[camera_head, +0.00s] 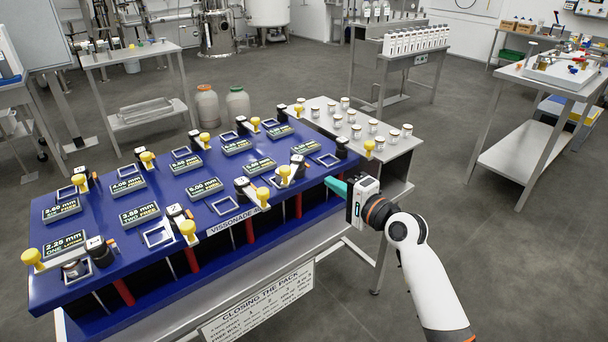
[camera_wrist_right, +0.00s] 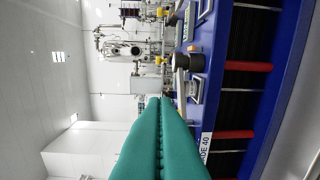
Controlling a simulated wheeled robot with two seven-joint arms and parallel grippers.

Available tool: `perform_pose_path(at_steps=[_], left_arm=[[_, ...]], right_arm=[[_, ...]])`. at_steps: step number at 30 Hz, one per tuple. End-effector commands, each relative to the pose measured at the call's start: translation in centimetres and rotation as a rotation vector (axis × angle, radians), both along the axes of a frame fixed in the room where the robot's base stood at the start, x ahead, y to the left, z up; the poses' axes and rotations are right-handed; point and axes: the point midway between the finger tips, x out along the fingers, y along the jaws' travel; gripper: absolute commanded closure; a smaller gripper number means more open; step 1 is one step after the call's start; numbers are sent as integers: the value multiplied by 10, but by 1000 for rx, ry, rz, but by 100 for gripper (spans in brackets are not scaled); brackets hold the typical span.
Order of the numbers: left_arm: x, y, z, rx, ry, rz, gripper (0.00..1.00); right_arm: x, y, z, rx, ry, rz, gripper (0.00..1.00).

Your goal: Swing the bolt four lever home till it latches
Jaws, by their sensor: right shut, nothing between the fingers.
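A blue bench pack (camera_head: 215,221) carries two rows of stations with label plates, square frames, yellow knobs and dark bolts with white caps. The station numbers at the right end are too small to read, so I cannot tell surely which lever is bolt four's. A front-row bolt lever (camera_head: 298,164) with a yellow knob (camera_head: 284,172) stands near the right end. My right gripper (camera_head: 331,183) is shut and empty at the pack's front right edge, apart from that lever. In the right wrist view its teal fingers (camera_wrist_right: 160,103) point towards a dark round bolt (camera_wrist_right: 187,62). My left gripper is out of view.
Several white-capped jars (camera_head: 355,132) stand on the steel table beyond the pack's right end. A closing sign (camera_head: 258,305) hangs below the front edge. Red posts (camera_head: 192,260) and rods show under the pack.

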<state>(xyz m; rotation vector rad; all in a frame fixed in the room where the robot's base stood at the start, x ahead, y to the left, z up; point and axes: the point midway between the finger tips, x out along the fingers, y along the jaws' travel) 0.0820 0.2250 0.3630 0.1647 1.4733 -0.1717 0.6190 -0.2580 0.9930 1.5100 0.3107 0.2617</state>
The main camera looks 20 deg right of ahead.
Motion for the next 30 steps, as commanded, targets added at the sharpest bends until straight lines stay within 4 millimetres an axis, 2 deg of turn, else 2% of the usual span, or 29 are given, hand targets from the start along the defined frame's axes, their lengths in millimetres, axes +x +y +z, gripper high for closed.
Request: perform_pose_path(at_steps=[1, 7, 11, 15, 30], left_arm=[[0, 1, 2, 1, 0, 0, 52], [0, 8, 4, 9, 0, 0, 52], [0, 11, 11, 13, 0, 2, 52], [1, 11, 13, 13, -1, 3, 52], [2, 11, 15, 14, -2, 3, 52]], right_arm=[[12, 5, 2, 4, -1, 1, 100], [51, 20, 0, 1, -2, 1, 100], [58, 40, -1, 1, 0, 2, 100], [63, 51, -3, 0, -1, 1, 100], [65, 56, -4, -1, 0, -3, 100]])
